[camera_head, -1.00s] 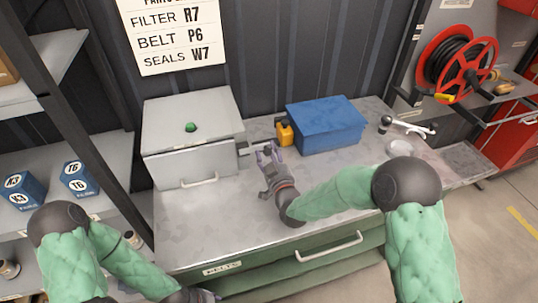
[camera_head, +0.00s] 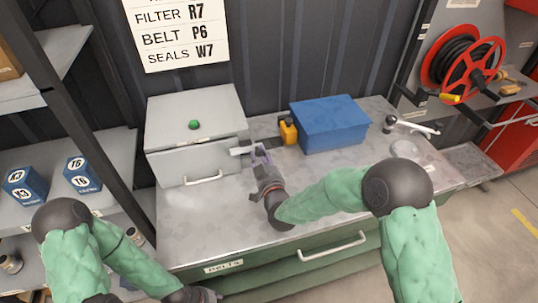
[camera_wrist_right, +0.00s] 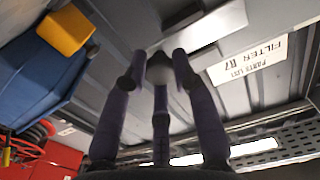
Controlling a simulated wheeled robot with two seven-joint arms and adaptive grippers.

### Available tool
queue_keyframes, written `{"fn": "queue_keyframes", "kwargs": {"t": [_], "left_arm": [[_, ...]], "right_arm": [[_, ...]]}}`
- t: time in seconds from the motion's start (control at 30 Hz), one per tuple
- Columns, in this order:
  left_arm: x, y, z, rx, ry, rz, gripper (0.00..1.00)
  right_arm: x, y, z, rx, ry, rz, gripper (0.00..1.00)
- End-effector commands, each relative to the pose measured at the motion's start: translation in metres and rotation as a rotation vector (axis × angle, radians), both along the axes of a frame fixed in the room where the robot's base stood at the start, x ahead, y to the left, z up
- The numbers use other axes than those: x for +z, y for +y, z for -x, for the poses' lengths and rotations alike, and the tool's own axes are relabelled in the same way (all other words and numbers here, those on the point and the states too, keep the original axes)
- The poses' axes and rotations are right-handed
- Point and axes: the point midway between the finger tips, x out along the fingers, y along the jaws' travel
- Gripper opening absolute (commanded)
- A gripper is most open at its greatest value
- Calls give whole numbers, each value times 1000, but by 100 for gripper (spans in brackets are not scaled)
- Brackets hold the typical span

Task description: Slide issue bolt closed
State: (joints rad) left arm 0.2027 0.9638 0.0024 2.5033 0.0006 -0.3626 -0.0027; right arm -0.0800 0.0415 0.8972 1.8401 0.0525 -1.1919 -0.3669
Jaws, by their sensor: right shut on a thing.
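The grey metal box (camera_head: 195,135) with a green button on its lid stands at the left of the worktop. The pale issue bolt (camera_head: 240,150) sticks out from its right side. My right gripper (camera_head: 260,152) is at the bolt's outer end and shut on it. In the right wrist view, the gripper's fingers (camera_wrist_right: 164,68) close around a dark grey knob (camera_wrist_right: 170,65), with a pale bar (camera_wrist_right: 205,28) behind. The fingers hide part of the bolt, and I cannot tell how far it is slid. My left gripper (camera_head: 205,295) shows only partly at the bottom edge.
A yellow-orange padlock-like item (camera_head: 288,131) and a blue box (camera_head: 330,124) stand just right of the bolt. A white lever fitting (camera_head: 415,127) lies further right. The worktop (camera_head: 200,230) is clear in front. A shelf with blue blocks (camera_head: 25,185) is at left.

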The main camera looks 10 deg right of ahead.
Motion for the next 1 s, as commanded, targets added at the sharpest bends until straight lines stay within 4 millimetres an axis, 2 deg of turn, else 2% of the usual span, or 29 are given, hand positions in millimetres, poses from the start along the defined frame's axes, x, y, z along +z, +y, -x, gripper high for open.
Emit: {"fn": "queue_keyframes", "kwargs": {"t": [0.03,0.33,0.37,0.43,0.77,0.87,1.0], "left_arm": [[-1,0,0,0,0,0,40],[0,0,0,0,0,0,40],[0,0,0,0,0,0,40],[0,0,0,0,0,0,40],[0,0,0,0,0,0,40],[0,0,0,0,0,0,40],[0,0,0,0,0,0,40]], "right_arm": [[7,3,-2,0,-17,0,0],[9,5,-2,1,-19,1,0],[9,5,-2,1,-20,1,31],[9,5,-2,2,-20,1,50],[4,4,0,0,-9,2,52],[3,4,6,0,-7,2,52],[4,4,25,0,-8,1,52]]}}
